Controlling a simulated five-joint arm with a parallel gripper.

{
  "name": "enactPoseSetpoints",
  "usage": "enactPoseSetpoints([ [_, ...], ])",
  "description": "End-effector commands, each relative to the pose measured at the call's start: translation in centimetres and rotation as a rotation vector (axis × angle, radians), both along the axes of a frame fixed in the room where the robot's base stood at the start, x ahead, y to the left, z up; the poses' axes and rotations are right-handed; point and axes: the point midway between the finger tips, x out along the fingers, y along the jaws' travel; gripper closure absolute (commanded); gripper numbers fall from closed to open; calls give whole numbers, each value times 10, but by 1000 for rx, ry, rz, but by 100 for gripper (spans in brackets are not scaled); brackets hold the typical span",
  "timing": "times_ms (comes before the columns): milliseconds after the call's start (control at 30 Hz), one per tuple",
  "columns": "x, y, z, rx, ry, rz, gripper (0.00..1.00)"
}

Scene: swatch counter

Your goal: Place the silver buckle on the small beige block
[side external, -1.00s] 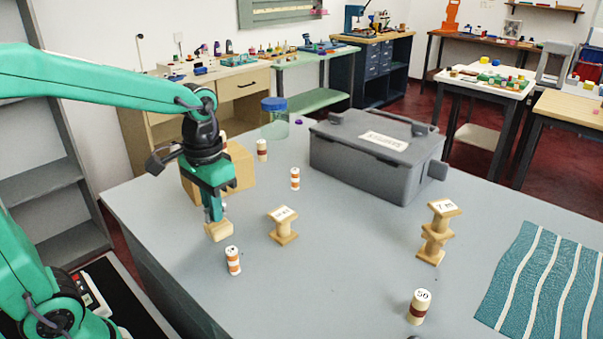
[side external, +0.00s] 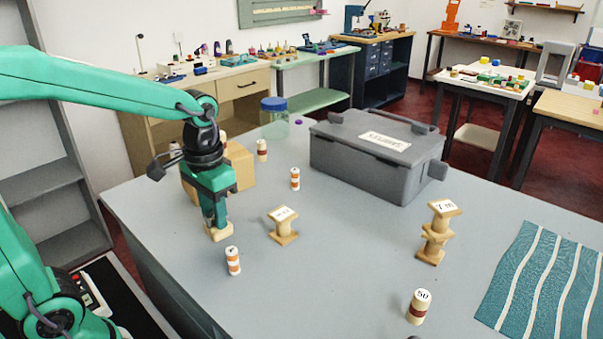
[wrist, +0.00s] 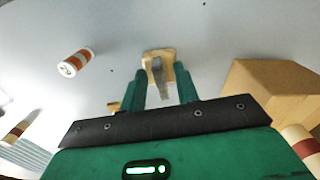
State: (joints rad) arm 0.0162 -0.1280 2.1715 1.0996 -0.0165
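The small beige block (side external: 219,233) stands on the grey counter at the left, under my gripper (side external: 214,222). In the wrist view the block (wrist: 170,55) shows just beyond the fingertips. A narrow grey piece, which looks like the silver buckle (wrist: 161,82), lies between the fingers against the block. In the wrist view my gripper (wrist: 162,78) has its fingers spread, with gaps seen on both sides of the grey piece. The buckle is too small and hidden to make out in the side view. I cannot tell exactly how it rests on the block.
An orange-and-white striped cylinder (side external: 233,260) stands close in front of the block. A wooden spool (side external: 283,226) is to the right. A large cardboard-coloured box (side external: 240,168) stands behind my gripper. A grey lidded case (side external: 365,170) sits further back. The counter's middle is mostly clear.

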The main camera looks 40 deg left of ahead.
Motion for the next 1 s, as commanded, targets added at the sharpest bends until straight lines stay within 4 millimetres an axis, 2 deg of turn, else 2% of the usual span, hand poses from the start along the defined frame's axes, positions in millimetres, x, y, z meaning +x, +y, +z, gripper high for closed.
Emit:
enactPoseSetpoints([
  [267,1,0,16,0,-3,0,69],
  [800,1,0,98,0,-4,0,69],
  [1000,1,0,117,0,-2,0,69],
])
